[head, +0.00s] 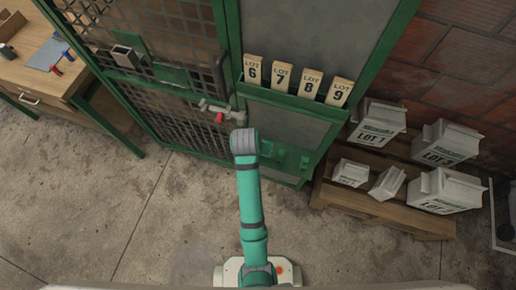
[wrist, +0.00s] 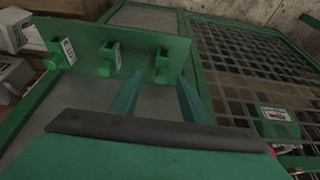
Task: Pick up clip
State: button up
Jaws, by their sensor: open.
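I cannot make out for certain which thing is the clip. Several small green blocks stand on a green panel in the wrist view, two with pale labels: a left block (wrist: 60,52), a middle block (wrist: 109,58) and a right block (wrist: 162,66). Any of these may be the clip. My gripper (wrist: 158,84) is open, with its two teal fingers spread apart. The right block shows between and just beyond the fingertips, and nothing is seen held. In the head view, my arm's end hides the gripper in front of the cabinet panel.
A green mesh door (head: 165,85) with a red-handled latch (head: 218,117) stands left of my arm. Several lot cards (head: 282,76) stand in a rack above the panel. White bags (head: 446,190) sit on a wooden pallet (head: 400,216) at right. A workbench (head: 80,75) stands at left.

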jog(key=x, duration=0.4)
jog(key=shift+a+f, duration=0.1)
jog(key=shift+f, duration=0.1)
jog(key=shift+w+f, duration=0.15)
jog(key=shift+w, duration=0.05)
jog(key=shift+s+d, duration=0.1)
jog(key=shift+d, duration=0.1)
jog(key=c, duration=0.8)
grip_shut()
jog(key=shift+s+a, duration=0.1)
jog(key=shift+a, duration=0.25)
